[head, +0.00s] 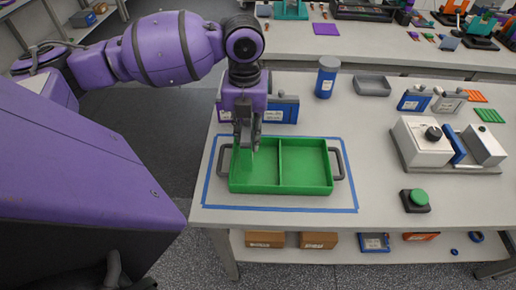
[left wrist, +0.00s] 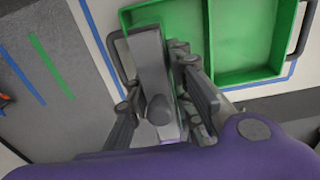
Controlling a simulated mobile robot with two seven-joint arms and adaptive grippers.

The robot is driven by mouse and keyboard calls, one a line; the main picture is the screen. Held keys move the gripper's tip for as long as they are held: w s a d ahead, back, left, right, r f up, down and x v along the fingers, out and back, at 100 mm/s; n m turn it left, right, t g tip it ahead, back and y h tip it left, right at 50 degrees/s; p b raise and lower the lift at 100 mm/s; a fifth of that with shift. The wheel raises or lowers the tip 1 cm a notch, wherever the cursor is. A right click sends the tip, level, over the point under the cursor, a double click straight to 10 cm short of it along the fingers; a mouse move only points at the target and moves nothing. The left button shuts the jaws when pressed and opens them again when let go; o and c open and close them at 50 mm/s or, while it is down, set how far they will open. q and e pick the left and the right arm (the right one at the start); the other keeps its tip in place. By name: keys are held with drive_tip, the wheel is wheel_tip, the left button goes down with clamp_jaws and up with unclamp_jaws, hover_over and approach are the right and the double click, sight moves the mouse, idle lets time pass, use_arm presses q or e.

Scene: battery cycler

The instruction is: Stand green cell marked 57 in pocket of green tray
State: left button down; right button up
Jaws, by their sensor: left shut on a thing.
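The green tray (head: 305,186) lies on the table inside a blue tape outline, with a divider making two pockets and a dark handle at each end. It also shows in the left wrist view (left wrist: 268,77). My left gripper (head: 246,143) points down over the left pocket, near its back left part. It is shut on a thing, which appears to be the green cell. The cell is mostly hidden by the fingers and blends with the green tray, and I cannot read its number. I cannot tell whether it touches the tray floor. My right gripper is not in view.
Blue boxes (head: 284,108) stand just behind the tray, close to my left gripper. A blue canister (head: 326,77) and a grey tray (head: 372,86) are further back. A white device (head: 422,142) and a green button (head: 418,197) are on the right.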

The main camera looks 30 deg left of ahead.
use_arm(q)
drive_tip(key=f, duration=0.2)
drive_tip(key=d+f, duration=0.1)
drive_tip(key=w+d+f, duration=0.1)
drive_tip(key=f, duration=0.1)
drive_tip(key=shift+d+f, duration=0.1)
drive_tip(key=shift+f, duration=0.25)
drive_tip(key=shift+s, duration=0.1)
drive_tip(key=c, duration=1.5)
unclamp_jaws()
drive_tip(key=shift+f, duration=0.15)
drive_tip(key=shift+c, duration=0.2)
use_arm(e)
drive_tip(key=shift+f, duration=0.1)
